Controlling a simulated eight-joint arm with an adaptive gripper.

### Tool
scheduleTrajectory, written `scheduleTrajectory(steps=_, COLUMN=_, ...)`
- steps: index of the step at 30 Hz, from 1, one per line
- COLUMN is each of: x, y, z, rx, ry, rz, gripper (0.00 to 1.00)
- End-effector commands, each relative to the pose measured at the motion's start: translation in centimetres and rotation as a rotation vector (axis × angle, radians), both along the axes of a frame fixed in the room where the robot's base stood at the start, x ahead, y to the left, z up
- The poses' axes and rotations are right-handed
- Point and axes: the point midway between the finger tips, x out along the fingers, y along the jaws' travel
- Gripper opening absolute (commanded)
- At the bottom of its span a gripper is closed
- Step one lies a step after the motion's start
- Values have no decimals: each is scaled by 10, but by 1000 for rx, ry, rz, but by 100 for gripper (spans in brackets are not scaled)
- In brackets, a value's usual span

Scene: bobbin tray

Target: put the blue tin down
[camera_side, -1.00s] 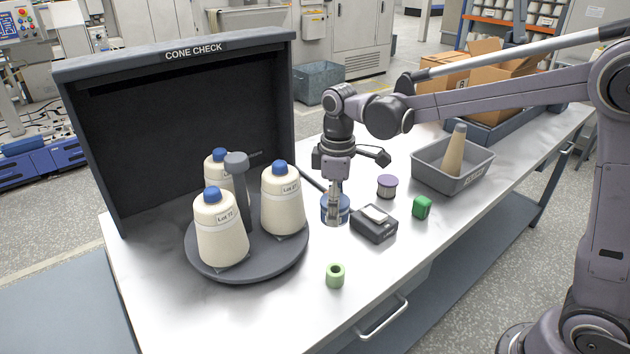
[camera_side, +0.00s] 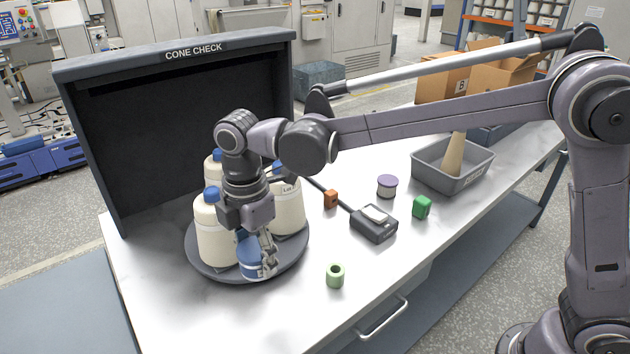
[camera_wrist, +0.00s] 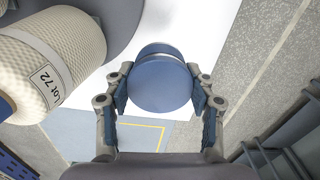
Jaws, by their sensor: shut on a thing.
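The blue tin (camera_side: 252,262) is a short round can. My gripper (camera_side: 258,254) is shut on it at the front edge of the round dark tray (camera_side: 284,262), in front of the cones. In the wrist view the tin's blue lid (camera_wrist: 160,84) sits between the two fingers of my gripper (camera_wrist: 160,92). I cannot tell whether the tin's bottom touches the tray or hangs just above it.
Several cream cones with blue tips, one here (camera_side: 213,232), stand on the tray close to my gripper. A grey bin (camera_side: 468,183) stands farther right.

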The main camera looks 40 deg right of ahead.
Motion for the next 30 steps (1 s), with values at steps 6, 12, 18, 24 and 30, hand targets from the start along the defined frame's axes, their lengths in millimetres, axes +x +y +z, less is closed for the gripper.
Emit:
scheduleTrajectory(steps=6, x=-7, y=30, z=-18, rx=0, ry=0, rz=4, gripper=20)
scheduleTrajectory(steps=12, x=-15, y=69, z=-42, rx=0, ry=0, rz=3, gripper=20)
scheduleTrajectory(steps=18, x=-22, y=101, z=-62, rx=0, ry=0, rz=1, gripper=20)
scheduleTrajectory(steps=24, x=-24, y=113, z=-70, rx=0, ry=0, rz=-1, gripper=20)
scheduleTrajectory(steps=30, x=-25, y=113, z=-89, rx=0, ry=0, rz=-2, gripper=20)
